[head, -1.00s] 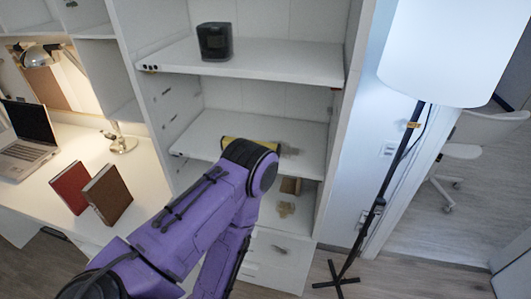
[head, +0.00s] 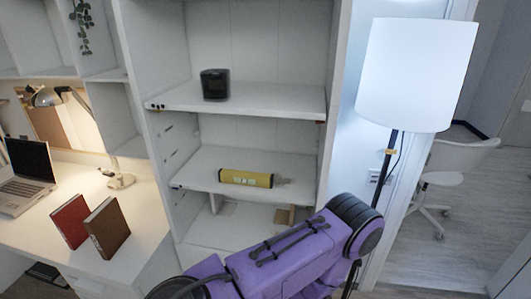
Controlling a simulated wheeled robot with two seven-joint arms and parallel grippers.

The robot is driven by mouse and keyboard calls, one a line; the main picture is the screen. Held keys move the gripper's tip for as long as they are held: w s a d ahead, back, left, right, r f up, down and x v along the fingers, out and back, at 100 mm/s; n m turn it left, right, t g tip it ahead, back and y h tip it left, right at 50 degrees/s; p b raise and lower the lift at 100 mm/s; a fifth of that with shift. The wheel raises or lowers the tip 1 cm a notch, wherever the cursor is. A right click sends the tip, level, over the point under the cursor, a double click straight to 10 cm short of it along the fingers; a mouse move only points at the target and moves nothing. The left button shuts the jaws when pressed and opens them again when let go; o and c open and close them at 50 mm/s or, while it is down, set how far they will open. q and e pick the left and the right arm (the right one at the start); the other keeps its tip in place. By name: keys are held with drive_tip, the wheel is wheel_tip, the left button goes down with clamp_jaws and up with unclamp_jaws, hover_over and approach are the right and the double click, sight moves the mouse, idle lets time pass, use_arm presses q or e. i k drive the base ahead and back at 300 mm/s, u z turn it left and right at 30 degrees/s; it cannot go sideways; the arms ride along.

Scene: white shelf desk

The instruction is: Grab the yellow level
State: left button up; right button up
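The yellow level (head: 246,178) lies lengthwise on the middle shelf (head: 205,180) of the white shelf unit, near the front edge. It has dark end parts and shows whole. A purple arm of mine crosses the lower right of the head view, below and to the right of the level and apart from it in the picture. Neither gripper shows in the view, so I cannot see their fingers.
A black speaker-like box (head: 215,84) stands on the upper shelf. A white floor lamp (head: 416,75) stands right of the unit. Left is a desk with a laptop (head: 26,175) and two upright books (head: 106,228).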

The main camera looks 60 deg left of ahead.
sight(238, 177)
drive_tip(key=u, duration=0.35)
drive_tip(key=i, duration=0.85)
drive_tip(key=u, duration=0.75)
